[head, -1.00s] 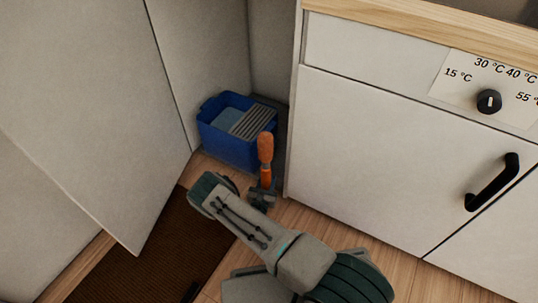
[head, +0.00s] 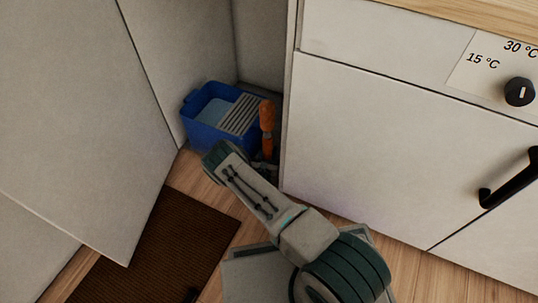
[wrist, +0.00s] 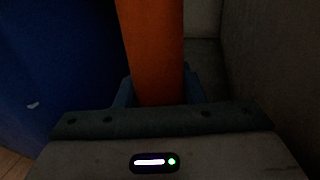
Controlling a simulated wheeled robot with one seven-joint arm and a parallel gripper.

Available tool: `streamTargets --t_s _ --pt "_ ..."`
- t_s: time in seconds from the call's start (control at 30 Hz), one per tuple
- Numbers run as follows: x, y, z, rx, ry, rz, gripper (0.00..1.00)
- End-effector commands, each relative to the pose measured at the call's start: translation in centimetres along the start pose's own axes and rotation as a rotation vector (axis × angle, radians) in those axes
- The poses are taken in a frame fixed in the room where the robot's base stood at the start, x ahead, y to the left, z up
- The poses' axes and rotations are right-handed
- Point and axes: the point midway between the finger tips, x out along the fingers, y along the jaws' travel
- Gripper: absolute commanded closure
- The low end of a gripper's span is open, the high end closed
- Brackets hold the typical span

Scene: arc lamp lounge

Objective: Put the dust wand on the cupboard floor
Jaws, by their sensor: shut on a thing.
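The dust wand (head: 267,116) is orange and stands about upright in the head view, at the opening of the cupboard. My gripper (head: 264,165) is shut on its lower part, mostly hidden behind my arm. In the wrist view the orange wand (wrist: 152,45) rises between the fingers (wrist: 158,92). The cupboard floor (head: 277,152) shows only as a dark strip between the blue bucket and the white cabinet. The wand's lower end is hidden, so I cannot tell whether it touches the floor.
A blue bucket (head: 203,133) with a grey wringer grid stands in the cupboard, close left of the wand; it also shows in the wrist view (wrist: 60,60). The open cupboard door (head: 80,120) is at left. A white cabinet (head: 380,150) is close at right. A brown mat (head: 165,240) lies in front.

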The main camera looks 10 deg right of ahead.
Motion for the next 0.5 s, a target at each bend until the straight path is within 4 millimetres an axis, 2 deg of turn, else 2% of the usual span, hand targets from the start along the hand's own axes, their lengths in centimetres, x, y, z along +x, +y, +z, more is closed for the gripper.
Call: streamTargets --t_s 0.03,0.1,0.47,0.5 --pt "0.04 0.01 -0.95 0.001 -0.002 0.000 1.00" --pt "0.02 0.12 -1.22 0.001 -0.003 0.002 1.00" --pt "-0.07 0.34 -1.29 0.001 -0.003 0.005 1.00" --pt "-0.10 0.33 -1.43 0.001 -0.001 0.005 0.62"
